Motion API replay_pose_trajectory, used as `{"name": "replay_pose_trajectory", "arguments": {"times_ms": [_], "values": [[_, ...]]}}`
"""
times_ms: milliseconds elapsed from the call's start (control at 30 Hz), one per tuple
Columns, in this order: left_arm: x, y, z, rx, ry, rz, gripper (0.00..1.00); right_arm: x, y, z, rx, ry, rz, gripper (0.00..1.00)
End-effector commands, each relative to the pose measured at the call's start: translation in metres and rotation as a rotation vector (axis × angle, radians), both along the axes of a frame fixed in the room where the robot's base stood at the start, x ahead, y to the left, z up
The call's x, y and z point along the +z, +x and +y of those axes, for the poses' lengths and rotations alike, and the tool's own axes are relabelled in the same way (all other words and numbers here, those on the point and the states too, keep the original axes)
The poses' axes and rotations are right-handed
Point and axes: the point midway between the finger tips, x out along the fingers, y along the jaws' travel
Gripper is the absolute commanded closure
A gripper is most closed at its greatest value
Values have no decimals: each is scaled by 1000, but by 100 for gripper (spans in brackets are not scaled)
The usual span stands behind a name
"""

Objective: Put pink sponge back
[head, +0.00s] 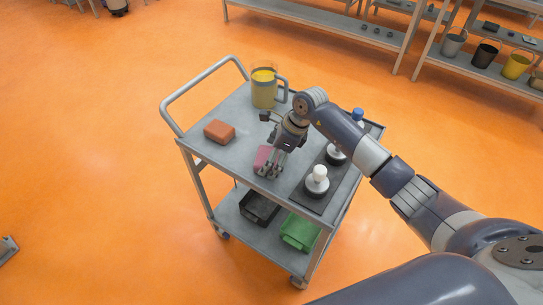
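The pink sponge (261,156) is on the top shelf of the grey cart (229,158), near its front edge. My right gripper (267,174) points down at the sponge, and its fingers cover part of it. I cannot tell whether the fingers are closed on the sponge or only beside it, or whether the sponge touches the shelf. My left gripper is not in view.
An orange-brown sponge or block (219,131) lies left on the cart top. A yellow jug (264,89) stands at the back. White-topped items (317,181) stand on a dark mat to the right.

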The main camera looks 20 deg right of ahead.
Motion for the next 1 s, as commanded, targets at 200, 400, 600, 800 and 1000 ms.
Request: {"name": "replay_pose_trajectory", "arguments": {"times_ms": [200, 400, 600, 800, 1000], "values": [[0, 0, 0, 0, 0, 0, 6, 0, 0, 0, 0, 0, 1, 6], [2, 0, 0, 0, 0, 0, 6, 8, 0, -2, 0, 0, -2, 6], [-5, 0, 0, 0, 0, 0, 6, 42, -7, -16, 0, -3, -5, 6], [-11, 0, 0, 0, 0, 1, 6, 82, -15, -30, 0, -3, -5, 6], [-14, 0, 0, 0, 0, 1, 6, 106, -21, -38, 1, -1, -1, 6]]}}
